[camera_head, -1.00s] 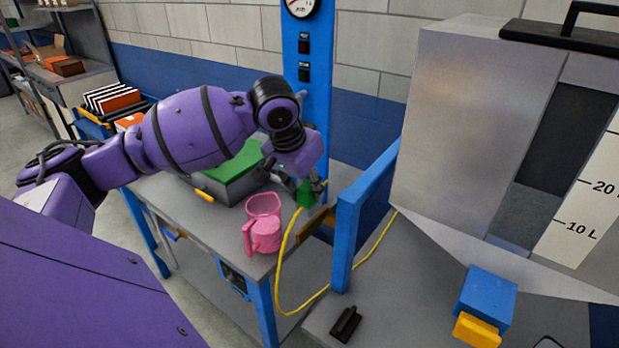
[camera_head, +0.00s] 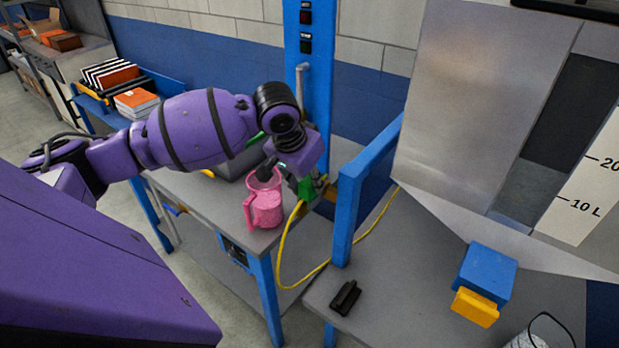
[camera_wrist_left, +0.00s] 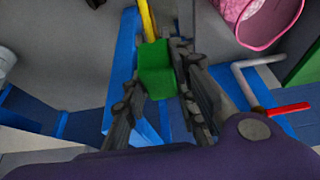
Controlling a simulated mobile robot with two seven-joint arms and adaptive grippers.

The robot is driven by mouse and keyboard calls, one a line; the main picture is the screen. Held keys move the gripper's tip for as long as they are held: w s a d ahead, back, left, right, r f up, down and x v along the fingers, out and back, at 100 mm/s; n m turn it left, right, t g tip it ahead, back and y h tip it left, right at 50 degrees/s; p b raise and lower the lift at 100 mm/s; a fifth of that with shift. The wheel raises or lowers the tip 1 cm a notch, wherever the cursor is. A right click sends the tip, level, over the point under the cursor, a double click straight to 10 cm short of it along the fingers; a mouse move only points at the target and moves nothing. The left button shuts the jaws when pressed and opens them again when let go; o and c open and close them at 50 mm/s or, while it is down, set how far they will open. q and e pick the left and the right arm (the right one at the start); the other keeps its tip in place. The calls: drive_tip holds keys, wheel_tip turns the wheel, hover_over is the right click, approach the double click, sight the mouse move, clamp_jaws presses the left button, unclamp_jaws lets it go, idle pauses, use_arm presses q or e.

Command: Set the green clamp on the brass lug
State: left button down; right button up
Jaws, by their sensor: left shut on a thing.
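My left gripper (camera_head: 311,182) is shut on the green clamp (camera_head: 306,190), beside the blue post at the workbench's right end. In the left wrist view the green clamp (camera_wrist_left: 155,72) sits between the two dark fingers (camera_wrist_left: 160,98). The brass lug (camera_head: 329,194) shows as a small tan piece just right of the clamp, partly hidden by it and the gripper. I cannot tell whether clamp and lug touch. A yellow hose (camera_head: 281,255) hangs down just below the clamp. My right gripper is in neither view.
A pink mug (camera_head: 264,208) stands close left of the gripper on the grey workbench (camera_head: 195,205). A blue frame post (camera_head: 346,220) rises to the right. A black part (camera_head: 345,297) and a blue block (camera_head: 487,272) with a yellow end lie on the nearer grey surface.

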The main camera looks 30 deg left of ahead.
use_arm(q)
drive_tip(key=shift+f, duration=0.55)
idle(0.5)
drive_tip(key=c, duration=1.3)
unclamp_jaws()
drive_tip(key=shift+c, duration=0.2)
drive_tip(key=v, duration=1.2)
